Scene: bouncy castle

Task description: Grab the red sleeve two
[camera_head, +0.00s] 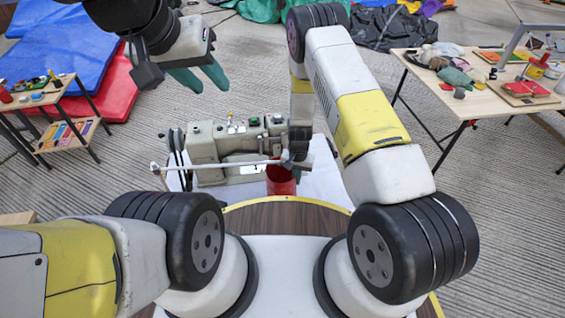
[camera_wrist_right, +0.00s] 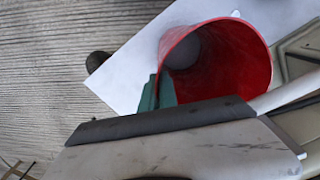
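The red sleeve (camera_head: 281,184), a hollow red cylinder, is at the near side of the beige machine in the head view. In the right wrist view, I look into the open end of the red sleeve (camera_wrist_right: 238,62). My right gripper (camera_head: 298,160) is right by the sleeve's top. In the wrist view, one teal finger of the right gripper (camera_wrist_right: 158,93) is at the sleeve's left rim; the other finger is hidden. I cannot tell whether it grips the sleeve. My left gripper (camera_head: 208,86) is raised at upper left, empty, its teal fingers apart.
The beige sewing machine (camera_head: 207,150) stands on a white table (camera_head: 322,185). A side table with tools (camera_head: 45,95) is at left, a wooden table with assorted items (camera_head: 485,100) at right. Blue and red mats (camera_head: 110,95) lie behind on the floor.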

